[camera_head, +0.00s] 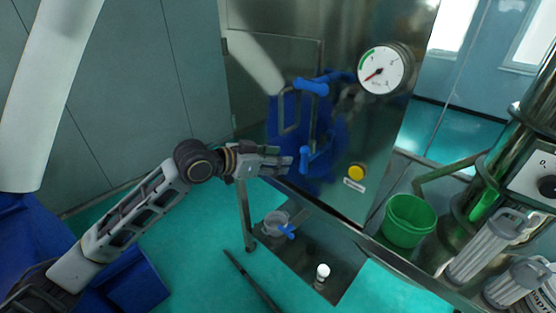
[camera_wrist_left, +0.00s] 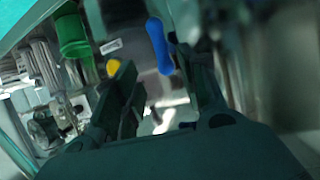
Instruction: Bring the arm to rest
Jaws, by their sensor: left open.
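My left arm comes in from the left in the head view. Its gripper (camera_head: 276,163) is in front of the steel cabinet (camera_head: 300,60), close to a lower blue handle (camera_head: 305,157). In the left wrist view the gripper (camera_wrist_left: 160,95) shows two dark fingers spread apart, with nothing held between them. A blue handle (camera_wrist_left: 158,45) shows beyond the fingertips there; whether it is touched I cannot tell. My right gripper is not in view.
An upper blue handle (camera_head: 311,87), a dial gauge (camera_head: 381,70) and a yellow button (camera_head: 356,172) are on the cabinet. A green bucket (camera_head: 408,221) stands right of it. Clear grey cylinders (camera_head: 485,248) stand at the far right. Open green floor (camera_head: 205,255) lies below the arm.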

